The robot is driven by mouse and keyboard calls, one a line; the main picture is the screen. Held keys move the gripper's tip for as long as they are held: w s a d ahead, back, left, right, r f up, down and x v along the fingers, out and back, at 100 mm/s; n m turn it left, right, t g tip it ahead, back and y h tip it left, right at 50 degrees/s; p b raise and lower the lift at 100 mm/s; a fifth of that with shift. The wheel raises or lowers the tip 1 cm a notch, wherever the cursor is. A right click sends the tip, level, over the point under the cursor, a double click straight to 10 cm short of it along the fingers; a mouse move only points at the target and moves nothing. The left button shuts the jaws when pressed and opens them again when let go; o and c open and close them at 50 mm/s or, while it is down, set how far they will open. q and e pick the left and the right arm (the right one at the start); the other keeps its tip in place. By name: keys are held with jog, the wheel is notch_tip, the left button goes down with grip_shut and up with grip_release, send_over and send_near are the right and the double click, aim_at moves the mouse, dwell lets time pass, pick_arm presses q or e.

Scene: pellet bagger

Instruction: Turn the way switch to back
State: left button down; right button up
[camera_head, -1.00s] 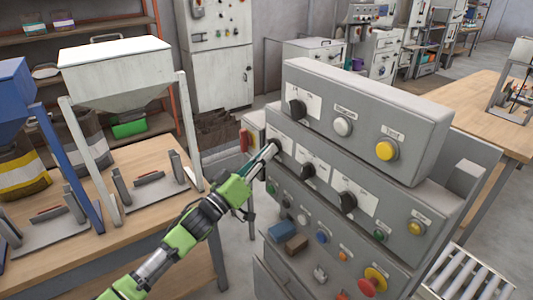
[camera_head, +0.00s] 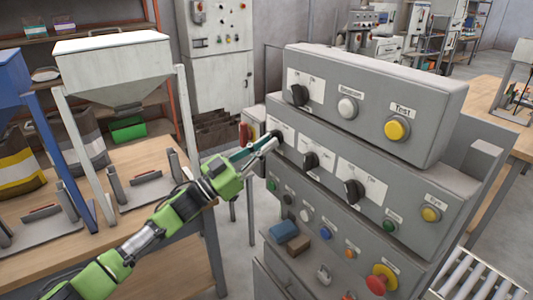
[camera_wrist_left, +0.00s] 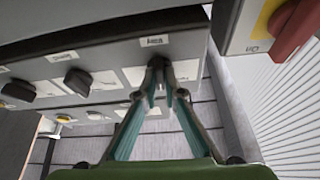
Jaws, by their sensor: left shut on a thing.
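A grey control console stands in front of me with black rotary knobs on white plates. My left gripper (camera_head: 268,143) reaches in from the left and is shut on the leftmost black knob (camera_head: 277,135) of the middle row. In the left wrist view, the teal fingers (camera_wrist_left: 161,82) meet at this knob (camera_wrist_left: 157,62). The fingers partly cover the knob, so I cannot tell where it points. Its label is too small to read, so I cannot tell whether it is the way switch. My right gripper is not in view.
Other black knobs are the middle one (camera_head: 310,160), the right one (camera_head: 352,191) and one above (camera_head: 299,95). A red handle on a yellow plate (camera_wrist_left: 285,28) is close beside the gripper. White (camera_head: 112,60) and blue hoppers stand left; a roller conveyor (camera_head: 470,275) lies right.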

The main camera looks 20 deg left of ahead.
pick_arm(q)
jog(key=shift+w+a+r+m+g+h+b, duration=0.1)
jog(key=shift+m+g+h+b, duration=0.55)
jog(key=shift+m, duration=1.1)
jog(key=shift+w+a+m+g+h+b, duration=0.1)
jog(key=shift+m+g+h+b, duration=0.55)
jog(key=shift+m, duration=1.1)
jog(key=shift+s+m+g, duration=0.1)
jog(key=shift+m+g, duration=0.2)
jog(key=c, duration=2.1)
grip_release()
jog(key=shift+c, duration=0.2)
